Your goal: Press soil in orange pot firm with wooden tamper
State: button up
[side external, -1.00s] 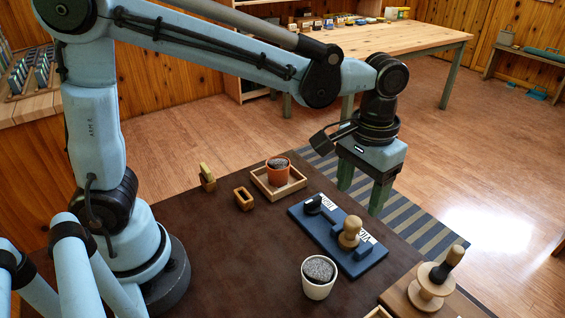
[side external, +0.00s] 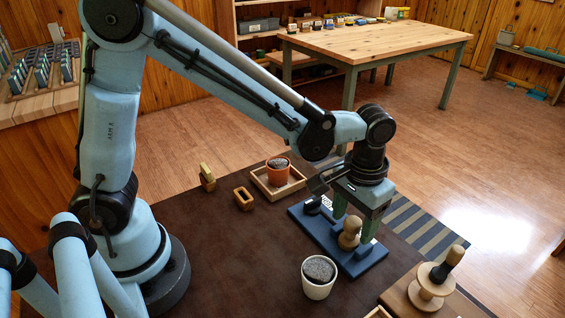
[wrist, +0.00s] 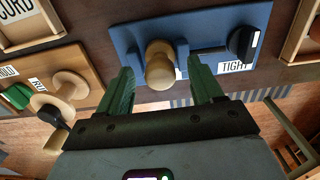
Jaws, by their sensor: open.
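A pale wooden knobbed tool (side external: 349,238), apparently the tamper, stands on a blue board (side external: 372,257). My gripper (side external: 354,224) is open and low over that board. In the wrist view its green fingers (wrist: 160,72) are on either side of the wooden tool (wrist: 160,70), with gaps visible. Contact cannot be told from the side view.
A white pot (side external: 319,280) of soil stands in front. Wooden blocks (side external: 243,198) are left of the tray. A wooden spool-like tool (side external: 430,288) stands at right. The brown table's middle is clear.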

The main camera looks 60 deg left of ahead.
grip_shut()
jog(key=shift+r, duration=3.05)
jog(key=shift+a, duration=0.1)
jog(key=s+a+r, duration=0.1)
jog(key=a+r, duration=0.2)
jog(key=a, duration=0.4)
jog(key=s+a+r, duration=0.1)
jog(key=a+r, duration=0.3)
jog(key=a, duration=0.4)
jog(key=w+a+f, duration=0.1)
jog(key=a+f, duration=0.1)
jog(key=a, duration=0.7)
jog(key=shift+w+f, duration=0.2)
jog(key=shift+f, duration=2.65)
